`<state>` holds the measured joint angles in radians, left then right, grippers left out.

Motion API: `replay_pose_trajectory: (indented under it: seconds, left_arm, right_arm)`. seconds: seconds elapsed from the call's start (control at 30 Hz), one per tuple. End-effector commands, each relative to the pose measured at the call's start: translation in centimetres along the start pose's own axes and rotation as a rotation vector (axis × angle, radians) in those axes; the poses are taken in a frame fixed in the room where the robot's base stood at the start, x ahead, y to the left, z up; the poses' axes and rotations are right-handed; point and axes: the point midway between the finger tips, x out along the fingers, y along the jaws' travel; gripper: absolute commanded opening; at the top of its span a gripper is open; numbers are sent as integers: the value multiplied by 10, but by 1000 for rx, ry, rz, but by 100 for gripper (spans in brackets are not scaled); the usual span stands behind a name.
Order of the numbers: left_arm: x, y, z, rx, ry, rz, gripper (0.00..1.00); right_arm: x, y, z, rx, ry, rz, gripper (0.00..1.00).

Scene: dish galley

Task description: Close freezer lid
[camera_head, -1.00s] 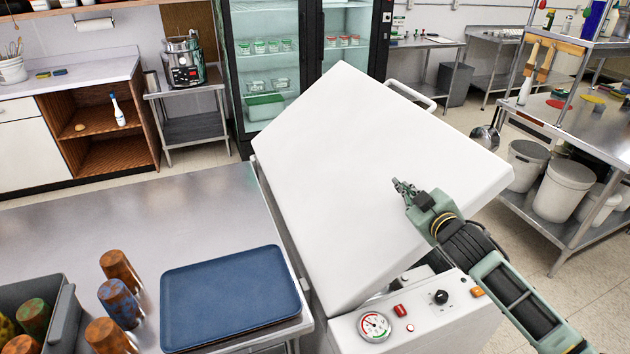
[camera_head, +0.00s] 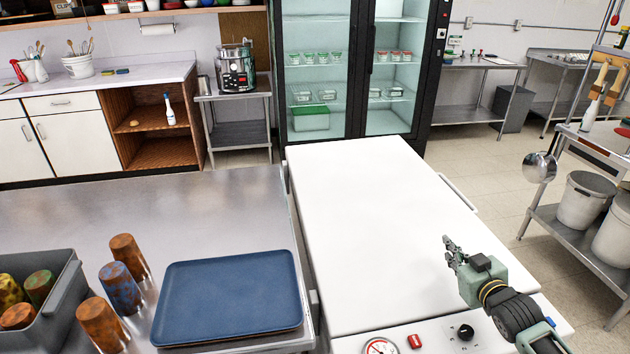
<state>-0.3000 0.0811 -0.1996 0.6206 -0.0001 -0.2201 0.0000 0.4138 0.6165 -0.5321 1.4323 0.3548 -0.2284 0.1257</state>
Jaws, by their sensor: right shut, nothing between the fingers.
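The white freezer lid (camera_head: 375,220) lies flat, or nearly flat, over the freezer body, whose front panel (camera_head: 440,339) carries a gauge, a red switch and a black knob. The lid's handle (camera_head: 458,193) runs along its right edge. Any small gap under the lid cannot be made out. My right gripper (camera_head: 449,252) is over the lid's near right part, its fingers together and empty. I cannot tell whether it touches the lid. My left gripper is not in view.
A steel counter (camera_head: 220,204) on the left holds a blue tray (camera_head: 228,296), several tumblers (camera_head: 120,284) and a grey bin (camera_head: 66,308). A glass-door fridge (camera_head: 350,75) stands behind the freezer. Floor is open to the right, before a steel rack (camera_head: 562,226).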

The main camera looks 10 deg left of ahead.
Motion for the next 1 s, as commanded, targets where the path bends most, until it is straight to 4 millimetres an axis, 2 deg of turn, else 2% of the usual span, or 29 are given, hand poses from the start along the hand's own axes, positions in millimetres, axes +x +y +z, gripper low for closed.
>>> replay_pose_trajectory:
  seconds: [0.67, 0.77, 1.0]
  left_arm:
    - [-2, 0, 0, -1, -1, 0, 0]
    - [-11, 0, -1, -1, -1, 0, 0]
    - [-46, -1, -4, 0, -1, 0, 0]
  right_arm:
    - [0, 0, -3, -1, 2, 0, 0]
    - [-2, 3, -12, 0, 2, 1, 0]
    - [-10, 12, -47, 0, -1, 3, 0]
